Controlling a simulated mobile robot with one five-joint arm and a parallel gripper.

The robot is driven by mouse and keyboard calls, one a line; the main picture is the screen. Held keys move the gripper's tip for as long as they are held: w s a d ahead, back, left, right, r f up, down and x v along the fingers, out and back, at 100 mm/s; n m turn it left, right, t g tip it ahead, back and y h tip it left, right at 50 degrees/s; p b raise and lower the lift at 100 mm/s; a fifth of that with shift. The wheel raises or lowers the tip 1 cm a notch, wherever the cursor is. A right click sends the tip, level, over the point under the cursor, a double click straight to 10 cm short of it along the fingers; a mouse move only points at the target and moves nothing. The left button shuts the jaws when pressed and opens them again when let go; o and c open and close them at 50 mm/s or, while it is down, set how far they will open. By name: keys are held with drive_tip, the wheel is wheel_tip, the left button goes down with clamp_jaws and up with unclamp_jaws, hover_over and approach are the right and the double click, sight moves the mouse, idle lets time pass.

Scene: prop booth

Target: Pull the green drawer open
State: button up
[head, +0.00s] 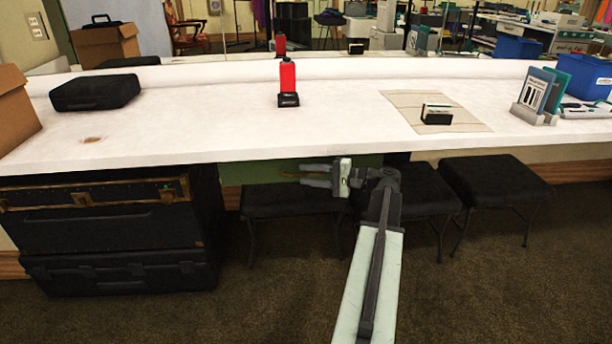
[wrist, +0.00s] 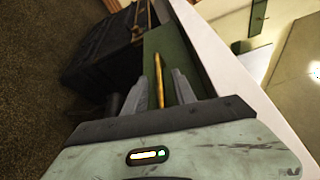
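The green drawer (head: 240,174) sits under the white counter, its front partly hidden by my gripper and a black stool. It looks shut. In the wrist view its green front (wrist: 163,42) lies straight ahead, with a long brass handle (wrist: 159,80) on it. My gripper (head: 302,174) is at the drawer front under the counter edge. Its two fingers are spread, and in the wrist view (wrist: 160,82) the handle shows between them with a gap on either side. Whether the fingertips reach around the handle or stop just short, I cannot tell.
The white counter (head: 200,124) overhangs the drawer. Black stools (head: 498,183) stand below and to the right. Black cases (head: 100,235) are stacked at left. A red bottle (head: 288,77) and a black case (head: 94,91) are on the counter. Carpet in front is clear.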

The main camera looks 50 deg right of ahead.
drive_tip(key=shift+w+a, duration=0.3)
drive_tip(key=shift+w, duration=0.15)
clamp_jaws()
idle(1.1)
